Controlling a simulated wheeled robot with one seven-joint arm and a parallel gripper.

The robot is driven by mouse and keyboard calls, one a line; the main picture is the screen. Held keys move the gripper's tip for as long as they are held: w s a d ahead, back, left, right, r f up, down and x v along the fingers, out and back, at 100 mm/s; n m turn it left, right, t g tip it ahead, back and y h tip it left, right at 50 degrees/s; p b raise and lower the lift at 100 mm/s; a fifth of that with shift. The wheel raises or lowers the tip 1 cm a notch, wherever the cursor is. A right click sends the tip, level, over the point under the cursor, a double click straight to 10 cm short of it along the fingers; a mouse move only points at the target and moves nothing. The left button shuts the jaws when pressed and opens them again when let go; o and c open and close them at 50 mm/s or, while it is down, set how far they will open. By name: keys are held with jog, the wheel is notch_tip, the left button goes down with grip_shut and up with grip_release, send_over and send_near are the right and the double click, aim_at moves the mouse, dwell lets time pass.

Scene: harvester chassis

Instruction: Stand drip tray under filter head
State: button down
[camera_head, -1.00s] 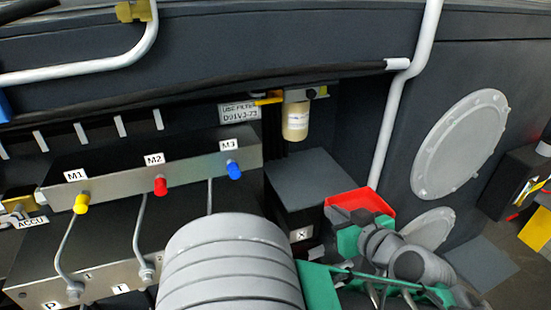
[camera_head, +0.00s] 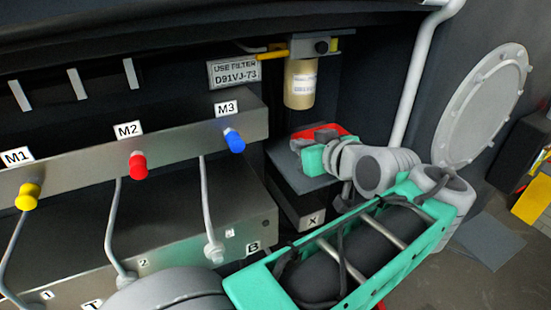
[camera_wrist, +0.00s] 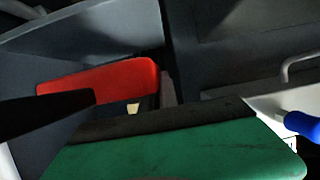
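The red drip tray (camera_head: 337,129) shows in the head view, low and just below the filter, over the dark box marked X (camera_head: 313,215). My gripper (camera_head: 316,141) is at its near edge and appears shut on it. The tray also shows in the wrist view as a red slab (camera_wrist: 125,80) between a dark finger and my green gripper body. The filter head (camera_head: 322,45) holds a tan filter bowl (camera_head: 299,86), with a gap between bowl and tray. My gripper hides part of the tray, and I cannot tell whether the tray touches the box.
A manifold bar with yellow, red and blue caps (camera_head: 235,142) stands left of my arm. A sign (camera_head: 234,72) hangs left of the filter. A pale pipe (camera_head: 410,85) and a round cover plate (camera_head: 485,105) are to the right.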

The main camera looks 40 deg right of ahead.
jog(key=p, duration=0.3)
send_over(275, 152)
jog(key=s, duration=0.1)
jog(key=f, duration=0.2)
jog(key=f+p, duration=0.1)
jog(key=f, duration=0.1)
jog(key=w+f, duration=0.1)
jog(key=f, duration=0.1)
jog(key=shift+f+p, duration=0.3)
jog(key=shift+f+b, duration=0.15)
jog(key=shift+b, duration=0.15)
jog(key=c, duration=1.6)
grip_release()
jog(key=shift+c, duration=0.2)
jog(key=b+v, duration=0.1)
jog(key=v, duration=1.1)
jog(key=shift+b, duration=0.3)
